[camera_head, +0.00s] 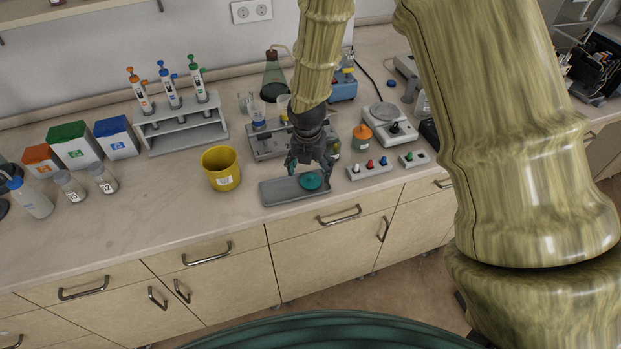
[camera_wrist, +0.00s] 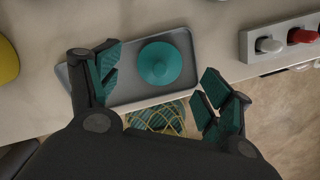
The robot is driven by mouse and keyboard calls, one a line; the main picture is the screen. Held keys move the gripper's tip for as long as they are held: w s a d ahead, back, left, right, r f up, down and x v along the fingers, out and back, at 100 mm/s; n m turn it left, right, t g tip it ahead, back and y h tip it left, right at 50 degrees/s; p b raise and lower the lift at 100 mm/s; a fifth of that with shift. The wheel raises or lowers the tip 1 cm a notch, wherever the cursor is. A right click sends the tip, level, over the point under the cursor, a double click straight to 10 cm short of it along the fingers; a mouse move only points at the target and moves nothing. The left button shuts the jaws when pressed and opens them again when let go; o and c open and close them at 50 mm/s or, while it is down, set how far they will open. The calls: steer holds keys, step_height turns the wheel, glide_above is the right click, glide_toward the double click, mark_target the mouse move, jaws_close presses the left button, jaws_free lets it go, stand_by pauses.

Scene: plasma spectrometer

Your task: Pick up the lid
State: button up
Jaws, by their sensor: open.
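The lid is a round teal disc with a small raised middle (camera_head: 311,180). It lies on a grey tray (camera_head: 277,193) near the front edge of the bench. In the wrist view the lid (camera_wrist: 160,64) sits on the right part of the tray (camera_wrist: 127,91), beyond and between my fingertips. My gripper (camera_head: 308,167) points down over the tray, with its fingers spread. In the wrist view my gripper (camera_wrist: 158,90) has wide, empty space between its dark fingers with teal pads. I cannot tell its exact height above the lid.
A yellow cup (camera_head: 221,170) stands left of the tray. A small switch box with coloured knobs (camera_head: 369,169) stands to the right. A bottle with an orange top (camera_head: 361,135) and a grey rack (camera_head: 268,146) are behind.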

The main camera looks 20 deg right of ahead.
mark_target(311, 175)
steer(key=shift+w+d+f+p, duration=0.15)
steer(key=shift+f+p, duration=0.4)
steer(key=shift+f, duration=1.05)
steer(key=c, duration=0.8)
